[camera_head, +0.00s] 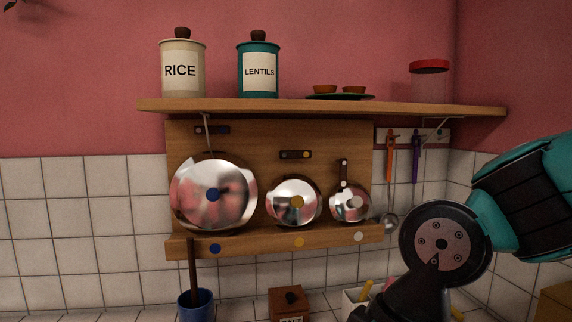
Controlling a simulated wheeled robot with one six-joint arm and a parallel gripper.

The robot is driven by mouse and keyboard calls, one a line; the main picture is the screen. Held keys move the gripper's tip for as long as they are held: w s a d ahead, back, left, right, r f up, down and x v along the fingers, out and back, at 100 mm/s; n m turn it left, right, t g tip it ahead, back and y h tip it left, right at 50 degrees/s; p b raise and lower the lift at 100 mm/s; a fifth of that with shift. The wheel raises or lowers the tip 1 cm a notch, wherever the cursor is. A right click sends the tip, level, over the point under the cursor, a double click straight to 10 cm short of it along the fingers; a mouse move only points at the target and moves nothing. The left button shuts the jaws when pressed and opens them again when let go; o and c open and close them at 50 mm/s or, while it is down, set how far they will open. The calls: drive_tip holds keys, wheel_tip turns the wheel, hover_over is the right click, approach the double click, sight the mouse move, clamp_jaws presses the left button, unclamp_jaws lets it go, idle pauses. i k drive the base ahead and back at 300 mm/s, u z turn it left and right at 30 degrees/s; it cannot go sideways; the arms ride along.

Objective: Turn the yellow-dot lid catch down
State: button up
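The yellow-dot lid catch (294,155) is a short dark bar on the wooden back board (265,137). It lies level, with its yellow dot near the right end. It is just above the middle lid (279,205), a shiny round lid with a yellow dot at its centre, and looks apart from it. The lid stands on edge behind the wooden front rail (265,242), which has a yellow dot below it. My teal and black arm shows at the lower right, well away from the catch. My gripper's fingers are not in view.
The blue-dot catch (208,130) is level above the large lid (188,190). The white-dot catch (343,172) hangs down at the small lid (341,206). An upper shelf (330,107) with jars overhangs the board. Utensils hang right; the space before the middle lid is clear.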

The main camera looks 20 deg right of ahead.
sight(306, 153)
drive_tip(key=k, duration=1)
drive_tip(key=u, duration=1.7)
drive_tip(key=i, duration=0.9)
drive_tip(key=z, duration=1.85)
drive_tip(key=i, duration=0.45)
